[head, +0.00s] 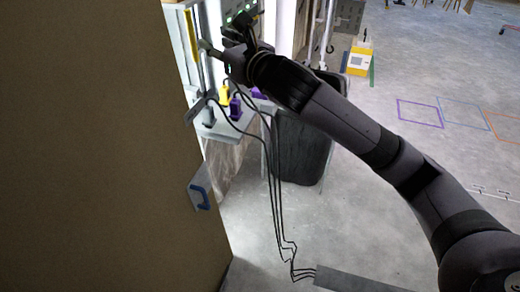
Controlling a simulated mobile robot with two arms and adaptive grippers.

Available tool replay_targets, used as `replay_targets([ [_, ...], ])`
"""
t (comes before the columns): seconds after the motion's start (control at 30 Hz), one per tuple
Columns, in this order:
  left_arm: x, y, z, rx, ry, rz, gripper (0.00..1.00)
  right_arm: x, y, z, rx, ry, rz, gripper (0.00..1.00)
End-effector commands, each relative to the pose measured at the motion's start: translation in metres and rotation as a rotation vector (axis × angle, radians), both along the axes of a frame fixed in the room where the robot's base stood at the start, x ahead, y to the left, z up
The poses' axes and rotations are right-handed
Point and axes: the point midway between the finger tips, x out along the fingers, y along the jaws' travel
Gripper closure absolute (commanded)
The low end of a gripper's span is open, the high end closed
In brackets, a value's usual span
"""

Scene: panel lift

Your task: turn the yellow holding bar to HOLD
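A narrow upright yellow strip (191,36), which may be the holding bar, shows at the top left beside the edge of a large brown panel. No HOLD mark is readable. My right arm reaches in from the lower right, and its dark gripper (226,52) is at the top, just right of the yellow strip. A pale rod-like part lies between them. Whether the gripper touches it, and whether the fingers are open or shut, I cannot tell. My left gripper is not in view.
The brown panel (95,150) fills the left side, with a blue handle (200,194) on its edge. Yellow (224,95) and purple (235,108) plugs sit below the gripper. Black cables (275,190) hang to the floor. A dark bin (301,150) stands behind my arm.

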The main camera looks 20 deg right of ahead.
Motion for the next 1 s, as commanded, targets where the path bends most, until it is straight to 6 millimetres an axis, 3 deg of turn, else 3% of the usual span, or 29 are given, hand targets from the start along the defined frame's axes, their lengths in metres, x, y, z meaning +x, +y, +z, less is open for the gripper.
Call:
replay_targets([
  [0.17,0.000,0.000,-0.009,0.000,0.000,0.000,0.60,-0.034,-0.013,-0.002,-0.003,-0.001,0.000,0.65],
  [0.6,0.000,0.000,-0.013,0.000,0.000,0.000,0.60,0.012,-0.033,-0.077,0.301,0.201,-0.074,0.65],
  [1.0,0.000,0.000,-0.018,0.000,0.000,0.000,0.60,0.037,-0.053,-0.151,0.544,0.356,-0.156,0.65],
])
